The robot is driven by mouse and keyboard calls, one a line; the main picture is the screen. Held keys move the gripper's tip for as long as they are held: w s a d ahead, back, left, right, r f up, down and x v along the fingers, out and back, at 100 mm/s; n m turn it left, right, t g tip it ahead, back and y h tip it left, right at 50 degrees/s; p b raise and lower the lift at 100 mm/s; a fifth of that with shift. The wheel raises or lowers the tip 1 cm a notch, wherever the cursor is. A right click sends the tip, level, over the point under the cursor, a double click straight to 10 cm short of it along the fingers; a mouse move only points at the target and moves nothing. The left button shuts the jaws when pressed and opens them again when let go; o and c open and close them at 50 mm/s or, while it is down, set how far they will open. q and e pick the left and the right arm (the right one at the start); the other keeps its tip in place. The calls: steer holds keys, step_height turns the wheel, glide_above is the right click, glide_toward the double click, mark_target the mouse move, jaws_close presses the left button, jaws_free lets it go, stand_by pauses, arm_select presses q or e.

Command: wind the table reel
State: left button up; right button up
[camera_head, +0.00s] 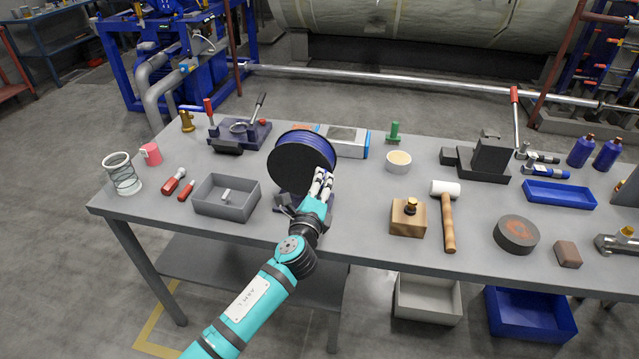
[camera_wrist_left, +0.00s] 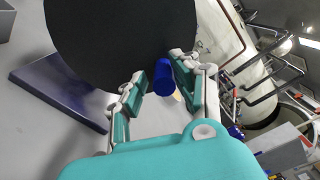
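The table reel stands upright on the workbench, a black disc (camera_head: 296,168) with blue wound line (camera_head: 318,143) behind it. Its black face fills the top left of the left wrist view (camera_wrist_left: 115,35). A short blue handle (camera_wrist_left: 163,77) sticks out from the face. My left gripper (camera_head: 323,182) is at the right side of the disc. In the left wrist view its two fingers (camera_wrist_left: 160,85) stand on either side of the handle, with narrow gaps showing beside it. The handle is hidden behind the fingers in the head view. My right gripper is not in view.
A grey tray (camera_head: 208,209) stands left of the reel. A wooden block (camera_head: 408,218) and a mallet (camera_head: 448,220) lie to the right. A grey and blue box (camera_head: 349,141) and a bowl (camera_head: 398,162) are behind. Bare bench top lies between reel and wooden block.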

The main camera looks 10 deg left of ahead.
arm_select(q)
steer(key=shift+o, duration=0.4)
steer(key=shift+d+r, duration=0.1)
steer(key=shift+s+d, duration=0.1)
steer(key=shift+s, duration=0.2)
steer(key=s+a, duration=0.1)
steer(key=s, duration=1)
steer(key=shift+s, duration=0.15)
steer(key=shift+f, duration=0.2)
